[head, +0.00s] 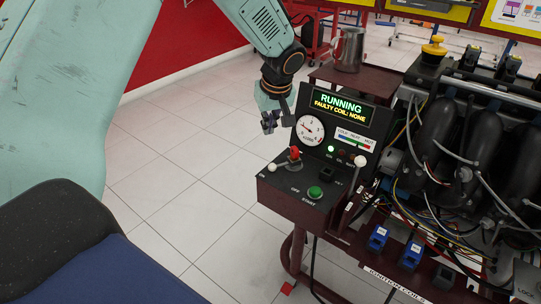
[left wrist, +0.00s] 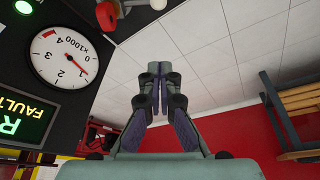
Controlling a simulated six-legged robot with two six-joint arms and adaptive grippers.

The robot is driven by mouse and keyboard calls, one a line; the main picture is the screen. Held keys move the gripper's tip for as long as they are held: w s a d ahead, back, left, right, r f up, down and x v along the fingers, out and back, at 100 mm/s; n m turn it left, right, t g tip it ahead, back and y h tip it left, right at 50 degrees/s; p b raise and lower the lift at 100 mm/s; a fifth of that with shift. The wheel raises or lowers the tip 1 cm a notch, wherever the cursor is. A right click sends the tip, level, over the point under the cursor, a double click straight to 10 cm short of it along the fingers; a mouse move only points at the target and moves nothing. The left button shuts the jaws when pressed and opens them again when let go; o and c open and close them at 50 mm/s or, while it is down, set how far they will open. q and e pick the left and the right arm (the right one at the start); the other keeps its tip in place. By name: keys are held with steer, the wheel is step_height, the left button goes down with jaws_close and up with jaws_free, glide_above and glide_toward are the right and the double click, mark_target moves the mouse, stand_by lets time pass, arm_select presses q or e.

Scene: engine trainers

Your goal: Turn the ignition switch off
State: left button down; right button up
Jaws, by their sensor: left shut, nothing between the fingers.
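The dark control panel (head: 270,190) of the engine trainer stands at the center of the head view, with ON and OFF lettering along its front. A red-topped switch (head: 295,154) rises from it beside a white ball-ended lever (head: 272,167). I cannot tell for certain which control is the ignition switch. The display (head: 338,104) reads "RUNNING" and "FAULTY COIL: NONE". My left gripper (head: 268,123) is above and left of the red-topped switch, apart from the panel. Its fingers (left wrist: 153,78) are shut and empty in the left wrist view. My right gripper is out of view.
A green START button (head: 314,192), a dial gauge (head: 310,129) and a second white-knobbed lever (head: 359,162) are on the panel. The engine (head: 460,140) with wiring is at right. A metal jug (head: 349,50) stands behind the display. Left of the panel is open tiled floor.

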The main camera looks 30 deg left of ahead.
arm_select(q)
steer(key=shift+f, duration=0.2)
steer(key=f+b, duration=0.1)
steer(key=f, duration=0.2)
steer(key=f+b, duration=0.2)
steer(key=f, duration=0.1)
steer(key=f+b, duration=0.2)
steer(key=f, duration=0.1)
steer(key=shift+s+d+f, duration=0.1)
steer(key=shift+s+d, duration=0.05)
steer(key=shift+d, duration=0.2)
steer(key=shift+f, duration=0.1)
steer(key=shift+a, duration=0.1)
